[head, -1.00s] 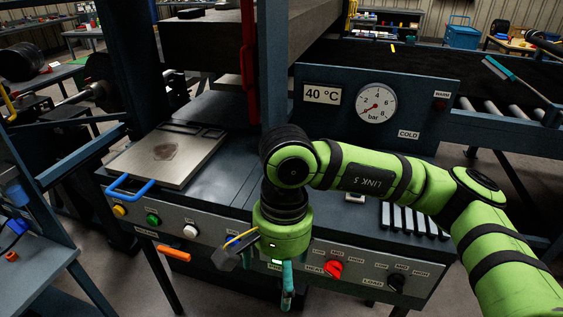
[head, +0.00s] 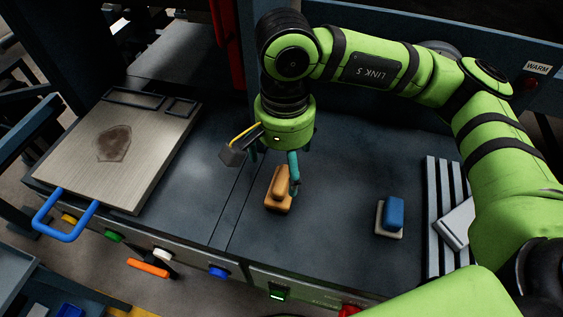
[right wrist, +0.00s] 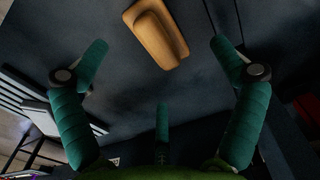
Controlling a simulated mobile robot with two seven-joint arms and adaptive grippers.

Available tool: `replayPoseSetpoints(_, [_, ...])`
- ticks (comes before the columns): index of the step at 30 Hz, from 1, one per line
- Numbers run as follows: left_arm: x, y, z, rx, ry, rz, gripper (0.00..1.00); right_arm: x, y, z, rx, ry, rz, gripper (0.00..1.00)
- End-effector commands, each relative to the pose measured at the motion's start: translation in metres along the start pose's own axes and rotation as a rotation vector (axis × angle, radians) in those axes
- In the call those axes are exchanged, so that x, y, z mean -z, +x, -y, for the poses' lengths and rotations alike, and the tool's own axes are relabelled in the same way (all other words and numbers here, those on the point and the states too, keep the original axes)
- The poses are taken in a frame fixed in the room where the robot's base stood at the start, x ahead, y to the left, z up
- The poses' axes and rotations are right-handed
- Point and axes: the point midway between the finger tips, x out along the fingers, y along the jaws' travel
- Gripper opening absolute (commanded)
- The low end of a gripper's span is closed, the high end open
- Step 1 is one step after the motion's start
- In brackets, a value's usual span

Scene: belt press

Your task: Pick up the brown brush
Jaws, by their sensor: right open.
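The brown brush (head: 278,190) lies on the dark bench top in the head view, a block with a raised grip along it. In the right wrist view the brush (right wrist: 156,32) shows at the top, beyond the fingers and between them. My right gripper (head: 277,182) points down just above and behind the brush in the head view; one teal finger overlaps the brush's right side in the picture. In the right wrist view its fingers (right wrist: 155,62) are spread wide and hold nothing. I cannot tell from the head view whether a finger touches the brush. My left gripper is not in view.
A blue-handled brush (head: 392,215) lies to the right on the bench top, near a slotted rack (head: 447,207) with a pale block (head: 457,222). A stained metal plate (head: 120,150) with a blue handle (head: 62,215) is at the left. Bench top between is clear.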

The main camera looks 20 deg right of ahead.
Motion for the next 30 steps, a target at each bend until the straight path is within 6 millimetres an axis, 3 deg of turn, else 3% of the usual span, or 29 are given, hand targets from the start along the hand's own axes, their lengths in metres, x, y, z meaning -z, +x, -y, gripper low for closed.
replayPoseSetpoints(9, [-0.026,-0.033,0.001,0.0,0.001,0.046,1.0,-0.004,0.034,-0.008,-0.006,0.001,0.005,0.95])
replayPoseSetpoints(15, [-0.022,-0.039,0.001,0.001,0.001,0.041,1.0,-0.004,0.061,-0.007,-0.003,0.001,0.002,0.95])
replayPoseSetpoints(23, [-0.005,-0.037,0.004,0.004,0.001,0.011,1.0,-0.004,0.065,-0.007,0.0,0.0,0.0,0.95])
replayPoseSetpoints(27, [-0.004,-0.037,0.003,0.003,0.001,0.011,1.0,-0.004,0.065,-0.007,-0.001,0.0,0.0,0.39])
replayPoseSetpoints(28, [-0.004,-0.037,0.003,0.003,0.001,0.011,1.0,-0.004,0.065,-0.007,-0.001,0.0,0.001,0.3])
replayPoseSetpoints(30, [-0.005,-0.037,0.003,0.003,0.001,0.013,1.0,-0.004,0.065,-0.007,-0.001,0.0,0.001,0.29])
